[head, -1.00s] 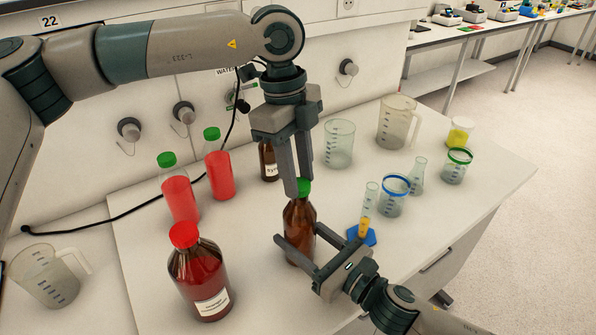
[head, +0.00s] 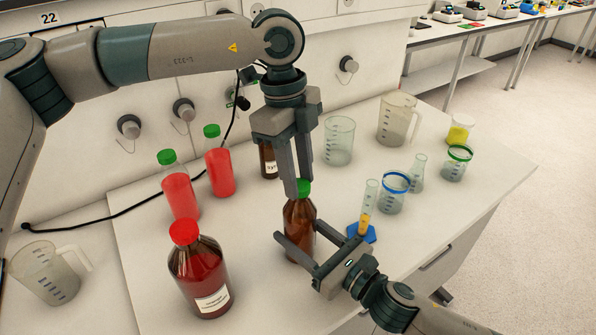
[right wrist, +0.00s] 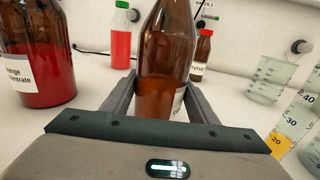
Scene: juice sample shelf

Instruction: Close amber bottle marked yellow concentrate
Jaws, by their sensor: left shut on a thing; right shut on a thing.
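The amber bottle (head: 299,232) stands upright on the bench, and its label is mostly turned away. It also shows in the right wrist view (right wrist: 166,55), between the fingers. My right gripper (head: 297,246) is shut on the bottle's body from the front right. A green cap (head: 304,187) is at the top of the bottle's neck. My left gripper (head: 298,192) points straight down from above and is shut on the green cap. Its fingers partly hide the cap, so I cannot tell how tightly it sits.
A large red-capped bottle (head: 199,275) stands close at left. Two green-capped red bottles (head: 180,197) (head: 220,172) and another amber bottle (head: 268,160) stand behind. A graduated cylinder (head: 367,212), blue-rimmed beaker (head: 393,195) and other glassware stand at right.

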